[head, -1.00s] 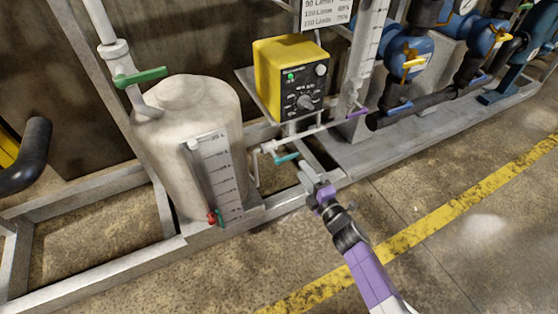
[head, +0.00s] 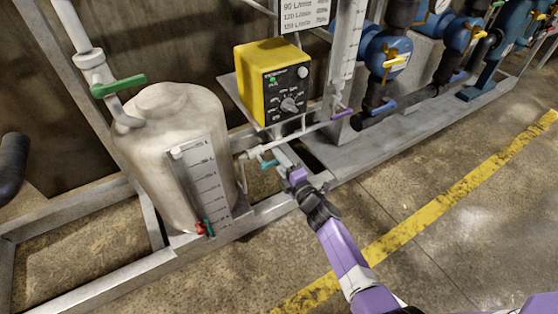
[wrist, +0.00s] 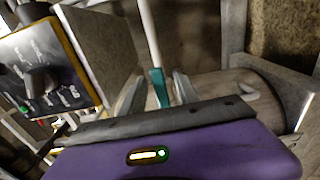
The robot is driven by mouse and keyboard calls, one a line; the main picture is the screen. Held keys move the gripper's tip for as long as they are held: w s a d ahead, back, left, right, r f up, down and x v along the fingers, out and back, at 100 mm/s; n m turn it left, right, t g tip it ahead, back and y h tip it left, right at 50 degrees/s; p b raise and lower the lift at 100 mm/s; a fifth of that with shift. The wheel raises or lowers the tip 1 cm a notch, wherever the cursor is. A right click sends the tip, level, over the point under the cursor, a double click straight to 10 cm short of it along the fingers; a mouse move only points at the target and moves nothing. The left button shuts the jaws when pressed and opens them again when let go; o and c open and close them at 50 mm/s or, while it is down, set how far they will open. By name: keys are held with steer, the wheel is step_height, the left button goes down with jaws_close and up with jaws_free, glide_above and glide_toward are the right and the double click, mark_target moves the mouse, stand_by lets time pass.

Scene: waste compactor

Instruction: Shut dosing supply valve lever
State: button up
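A small teal lever (head: 269,164) sits on the thin pipe low between the white tank and the yellow dosing pump. In the wrist view the teal lever (wrist: 159,88) stands between my two fingers, with a gap visible on each side. My gripper (head: 284,166) is just right of the lever in the head view; its fingers (wrist: 158,92) are apart and hold nothing that I can see. I cannot tell how deep the lever lies between the fingertips. Other levers are a green one (head: 118,86) above the tank and a purple one (head: 342,114) right of the pump.
The white tank (head: 150,165) with a level scale and a small red-and-teal valve (head: 205,228) stands on the left. The yellow pump (head: 262,85) sits above the lever. The metal skid frame (head: 270,208) runs below; open floor lies in front.

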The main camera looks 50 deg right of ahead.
steer(key=shift+c, duration=0.5)
jaws_close()
stand_by(0.8)
